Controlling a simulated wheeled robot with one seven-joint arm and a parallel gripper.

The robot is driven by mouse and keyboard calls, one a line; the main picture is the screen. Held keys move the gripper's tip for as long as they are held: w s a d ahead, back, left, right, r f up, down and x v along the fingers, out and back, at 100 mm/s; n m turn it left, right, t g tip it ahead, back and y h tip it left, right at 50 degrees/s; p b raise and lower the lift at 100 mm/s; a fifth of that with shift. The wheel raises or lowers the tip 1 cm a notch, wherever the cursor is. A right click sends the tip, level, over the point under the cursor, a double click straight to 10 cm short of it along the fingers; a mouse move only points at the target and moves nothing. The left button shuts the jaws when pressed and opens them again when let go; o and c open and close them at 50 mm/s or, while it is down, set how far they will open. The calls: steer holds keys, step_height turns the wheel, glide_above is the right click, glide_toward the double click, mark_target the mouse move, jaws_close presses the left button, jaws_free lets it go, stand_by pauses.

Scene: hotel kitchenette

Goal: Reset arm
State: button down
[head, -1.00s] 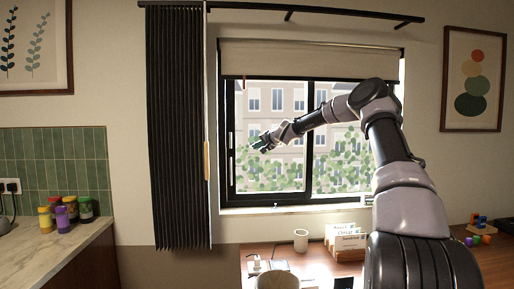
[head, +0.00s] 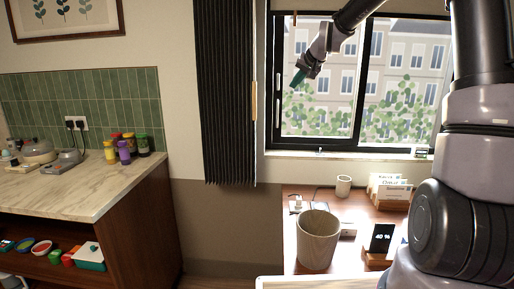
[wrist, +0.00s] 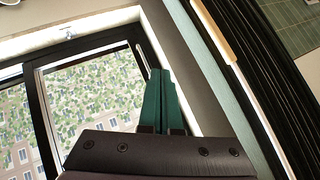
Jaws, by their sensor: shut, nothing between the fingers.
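My gripper (head: 298,77) is raised in front of the window (head: 345,85), at the upper middle of the head view. Its green fingers (wrist: 160,100) are together in the wrist view, with nothing between them. The gripper is well above the wooden desk and apart from everything on it. My arm comes in from the right side of the head view and bends over at the top, where part of it is cut off by the frame.
A dark pleated curtain (head: 227,95) hangs left of the window. The desk (head: 292,205) holds a round bin (head: 318,240), a white cup (head: 343,186), card holders (head: 388,190) and a small display (head: 380,238). A marble counter (head: 90,190) with jars (head: 124,152) and a kettle (head: 38,151) stands left.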

steer(key=s+d, duration=0.3)
steer(key=s, duration=1.1)
steer(key=s+d+m+g+h, duration=0.1)
steer(key=s+d, duration=0.2)
steer(key=s, duration=1)
steer(key=s+d+g+h, duration=0.1)
steer(key=s+d, duration=0.3)
steer(key=s, duration=1)
steer(key=shift+s+r+m, duration=0.25)
steer(key=shift+s+m, duration=0.05)
steer(key=shift+m, duration=0.1)
